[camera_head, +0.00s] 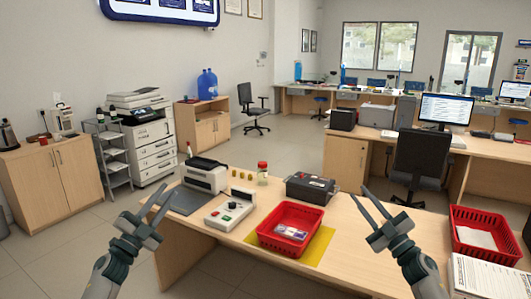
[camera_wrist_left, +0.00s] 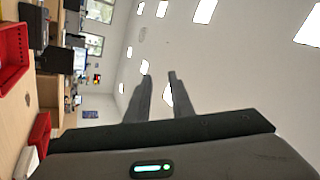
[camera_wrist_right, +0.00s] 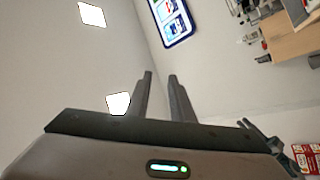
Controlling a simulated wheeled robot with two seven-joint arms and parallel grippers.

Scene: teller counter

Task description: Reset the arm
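My left gripper (camera_head: 163,208) is raised at the left side of the counter in the head view, fingers pointing up and spread apart, with nothing between them. Its two fingers (camera_wrist_left: 160,95) also show apart and empty in the left wrist view. My right gripper (camera_head: 372,207) is raised over the right part of the counter, fingers apart and empty. Its fingers (camera_wrist_right: 160,95) show the same gap in the right wrist view. Neither gripper touches anything.
The wooden counter (camera_head: 345,262) holds a red basket (camera_head: 269,238) with a packet (camera_head: 291,232) on a yellow mat (camera_head: 318,246), a grey-white device (camera_head: 229,215), a printer (camera_head: 205,175) and a black box (camera_head: 311,188). A second red basket (camera_head: 462,243) stands at right.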

